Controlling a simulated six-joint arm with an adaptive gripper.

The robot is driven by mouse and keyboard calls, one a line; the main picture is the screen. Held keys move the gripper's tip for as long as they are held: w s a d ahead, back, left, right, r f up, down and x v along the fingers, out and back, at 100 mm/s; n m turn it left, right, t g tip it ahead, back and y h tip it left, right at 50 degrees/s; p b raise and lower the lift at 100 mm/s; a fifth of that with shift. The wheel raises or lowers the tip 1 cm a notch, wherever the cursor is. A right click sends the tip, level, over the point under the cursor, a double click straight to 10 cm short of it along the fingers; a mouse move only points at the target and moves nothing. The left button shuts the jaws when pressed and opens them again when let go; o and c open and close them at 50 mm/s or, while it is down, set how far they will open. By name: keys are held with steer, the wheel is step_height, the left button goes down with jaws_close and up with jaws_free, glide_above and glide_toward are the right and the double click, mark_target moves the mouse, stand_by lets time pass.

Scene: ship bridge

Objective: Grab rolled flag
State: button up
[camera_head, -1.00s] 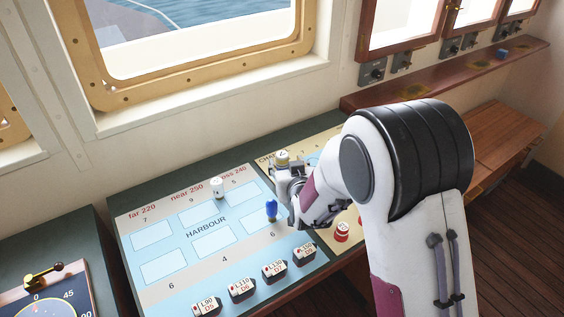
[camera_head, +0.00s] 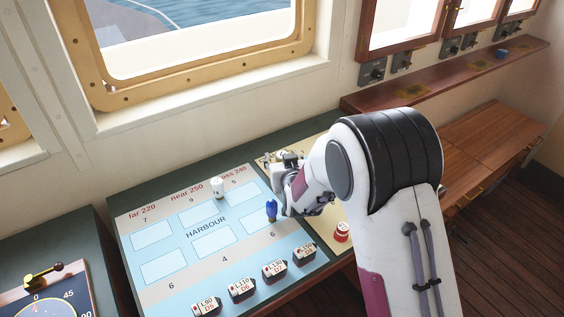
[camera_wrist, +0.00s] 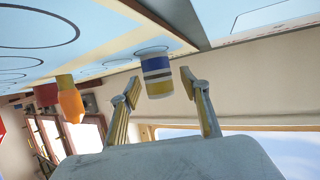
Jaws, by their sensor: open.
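A short cylinder (camera_wrist: 155,71) with blue, yellow and white bands shows in the wrist view and looks like the rolled flag. It stands on the panel surface, which appears inverted there. My gripper (camera_wrist: 160,80) has its two fingers apart, one on either side of the cylinder in the picture. Whether they touch it is not clear. In the head view my gripper (camera_head: 284,165) is low over the right part of the console, and it mostly hides what is at its fingers.
A blue piece (camera_head: 271,211) stands close left of my gripper, and a white piece (camera_head: 217,188) is farther left on the harbour board (camera_head: 160,208). Several labelled blocks (camera_head: 241,289) line the front. A red-and-white piece (camera_head: 342,232) stands to the right. The window wall rises behind.

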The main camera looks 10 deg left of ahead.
steer(key=c, duration=1.1)
steer(key=shift+o, duration=0.2)
steer(key=shift+r, duration=5.05)
